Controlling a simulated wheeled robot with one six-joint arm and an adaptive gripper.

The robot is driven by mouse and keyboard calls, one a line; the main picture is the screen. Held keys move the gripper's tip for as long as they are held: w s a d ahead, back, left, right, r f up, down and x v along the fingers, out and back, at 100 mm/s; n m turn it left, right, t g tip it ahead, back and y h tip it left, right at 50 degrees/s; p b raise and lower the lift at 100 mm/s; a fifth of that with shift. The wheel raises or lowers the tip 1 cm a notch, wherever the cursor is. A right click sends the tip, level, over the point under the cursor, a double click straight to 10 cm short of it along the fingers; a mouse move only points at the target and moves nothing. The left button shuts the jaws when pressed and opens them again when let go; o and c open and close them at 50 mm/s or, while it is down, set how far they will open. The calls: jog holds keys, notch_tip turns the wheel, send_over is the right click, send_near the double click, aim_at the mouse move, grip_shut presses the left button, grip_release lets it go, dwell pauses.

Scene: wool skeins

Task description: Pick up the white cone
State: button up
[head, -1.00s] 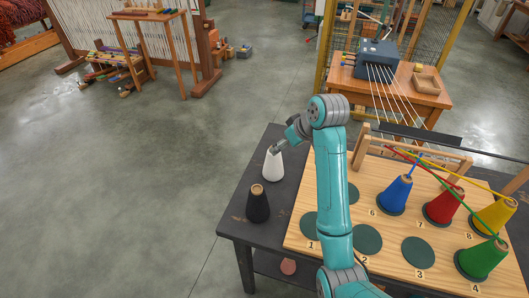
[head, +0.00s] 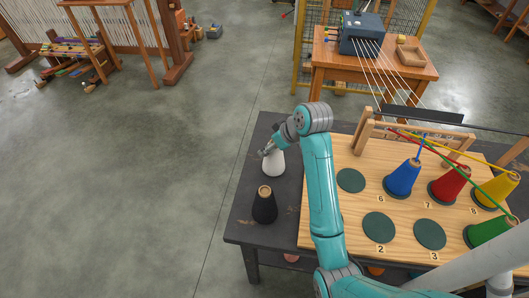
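The white cone (head: 273,164) stands upright on the dark table at its far left part, behind the black cone (head: 265,206). My gripper (head: 266,152) is at the top of the white cone and overlaps its tip in the head view. The gripper is small and dark here, so I cannot tell whether its fingers are apart or closed on the tip. The cone's top is hidden by the gripper.
A wooden board (head: 335,212) on the dark table (head: 240,218) has green discs (head: 380,226), some bare. Blue (head: 402,180), red (head: 449,186), yellow (head: 497,190) and green (head: 489,232) cones stand at its right, with yarn running from them. Open floor lies left of the table.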

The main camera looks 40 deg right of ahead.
jog(key=shift+w+f, duration=0.25)
jog(key=shift+f, duration=0.2)
jog(key=shift+a, duration=0.1)
grip_shut()
jog(key=shift+r, duration=0.15)
